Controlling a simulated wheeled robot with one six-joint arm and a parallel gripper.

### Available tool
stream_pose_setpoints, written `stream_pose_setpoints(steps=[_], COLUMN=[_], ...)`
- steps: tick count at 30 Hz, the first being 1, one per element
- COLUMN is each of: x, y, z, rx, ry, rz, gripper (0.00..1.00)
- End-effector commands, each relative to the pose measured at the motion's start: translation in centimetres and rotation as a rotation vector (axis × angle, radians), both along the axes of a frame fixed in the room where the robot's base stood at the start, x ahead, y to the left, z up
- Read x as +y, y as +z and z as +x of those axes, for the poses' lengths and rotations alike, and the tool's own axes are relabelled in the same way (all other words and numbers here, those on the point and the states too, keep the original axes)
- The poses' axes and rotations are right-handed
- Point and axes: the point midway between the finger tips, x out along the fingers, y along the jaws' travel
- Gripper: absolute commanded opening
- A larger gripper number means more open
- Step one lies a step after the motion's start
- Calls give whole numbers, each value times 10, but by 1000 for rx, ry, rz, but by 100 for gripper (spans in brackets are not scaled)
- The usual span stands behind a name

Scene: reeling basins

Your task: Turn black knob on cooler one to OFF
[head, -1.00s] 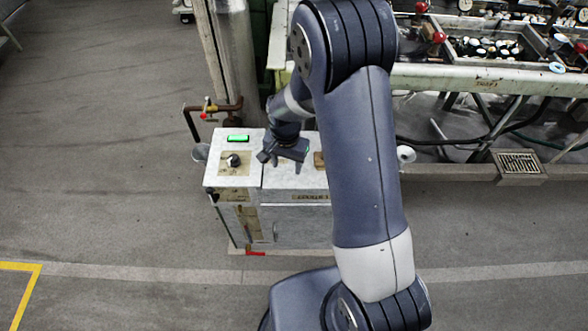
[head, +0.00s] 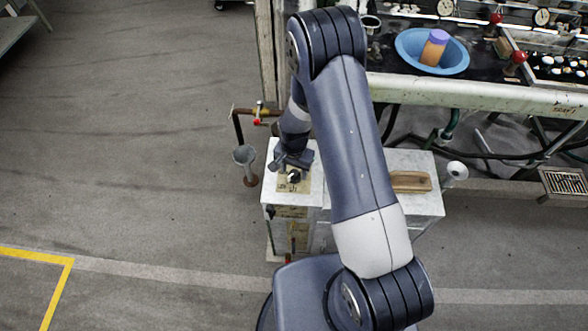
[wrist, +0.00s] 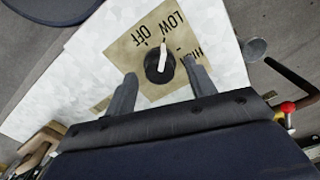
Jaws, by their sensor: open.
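The cooler (head: 312,202) is a pale metal cabinet with a light top, partly hidden behind my arm in the head view. Its black knob (head: 294,176) sits on a tan label plate. In the wrist view the knob (wrist: 158,68) is round with a white pointer. The pointer aims up the picture, between the printed words OFF and LOW; its exact setting is hard to tell. HIGH is partly hidden by a finger. My gripper (wrist: 160,68) is open, with one finger on each side of the knob in the picture. Whether the fingers touch it cannot be told.
A wooden-looking block (head: 411,181) lies on the cabinet top at right. A pipe with a red-handled valve (head: 257,121) and a grey funnel (head: 244,155) stand just left of the cooler. A bench with a blue basin (head: 405,45) is behind. Open floor lies at left.

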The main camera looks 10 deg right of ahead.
Motion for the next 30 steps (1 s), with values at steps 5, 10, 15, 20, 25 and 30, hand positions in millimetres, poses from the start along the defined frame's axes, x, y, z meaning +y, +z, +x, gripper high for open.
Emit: stream_pose_setpoints(steps=[5,10,15,20,25,30], x=[0,0,0,0,0,0], y=[-6,-6,-6,-6,-6,-6], z=[0,0,0,0,0,0], rx=[-1,-1,-1,0,0,0], ry=[0,0,0,0,0,1], rz=[0,0,0,0,0,0], gripper=[52,52,43,30,16,8])
